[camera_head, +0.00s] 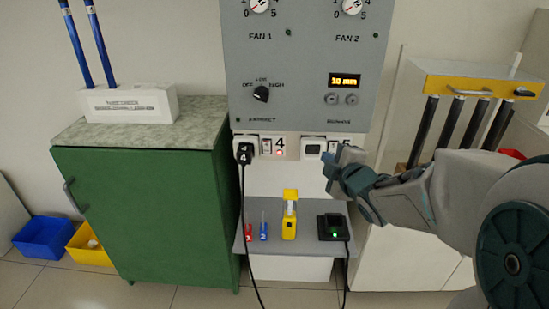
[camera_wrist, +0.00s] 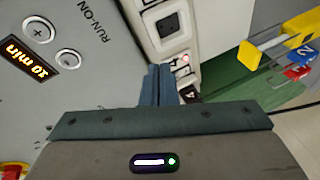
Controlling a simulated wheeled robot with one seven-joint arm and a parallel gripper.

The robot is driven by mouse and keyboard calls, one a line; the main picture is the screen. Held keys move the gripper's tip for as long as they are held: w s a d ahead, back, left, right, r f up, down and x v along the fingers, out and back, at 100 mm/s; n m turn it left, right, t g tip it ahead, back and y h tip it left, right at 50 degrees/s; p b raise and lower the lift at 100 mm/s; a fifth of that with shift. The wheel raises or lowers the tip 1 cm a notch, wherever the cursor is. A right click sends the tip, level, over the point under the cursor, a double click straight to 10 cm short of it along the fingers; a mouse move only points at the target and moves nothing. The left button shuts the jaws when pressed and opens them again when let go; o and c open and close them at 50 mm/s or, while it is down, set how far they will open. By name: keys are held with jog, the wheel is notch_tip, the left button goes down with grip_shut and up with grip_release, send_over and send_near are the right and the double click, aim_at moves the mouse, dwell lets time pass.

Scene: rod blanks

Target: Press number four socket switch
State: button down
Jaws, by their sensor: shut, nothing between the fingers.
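The number four socket switch (camera_head: 266,146) is a small white rocker on the wall panel. It sits between a black plug (camera_head: 244,153) marked 4 and the printed label 4 (camera_head: 280,143), with a small red light below the label. My gripper (camera_head: 337,158) is shut and empty, to the right of that switch, in front of the right-hand socket. In the wrist view my shut fingers (camera_wrist: 161,72) point toward the socket strip. The red light (camera_wrist: 186,58) and the plug (camera_wrist: 191,95) show just right of them. Contact with the panel cannot be told.
A grey control panel (camera_head: 305,60) with knobs and a lit display is above the sockets. A shelf (camera_head: 300,245) below holds small red and blue items, a yellow device (camera_head: 290,215) and a black charger (camera_head: 331,227). A green cabinet (camera_head: 150,205) stands left.

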jog(key=s+a+f+n+y+b, duration=0.1)
jog(key=a+f+n+y+b, duration=0.5)
jog(key=n+y, duration=0.2)
jog(key=shift+a+n+g+y, duration=0.3)
jog(key=shift+a+n+g, duration=0.1)
jog(key=shift+n, duration=0.5)
send_near(263, 144)
jog(key=a, duration=0.4)
jog(key=shift+w+d+r+b, duration=0.1)
jog(key=shift+w+b, duration=0.45)
jog(key=shift+w, duration=1.6)
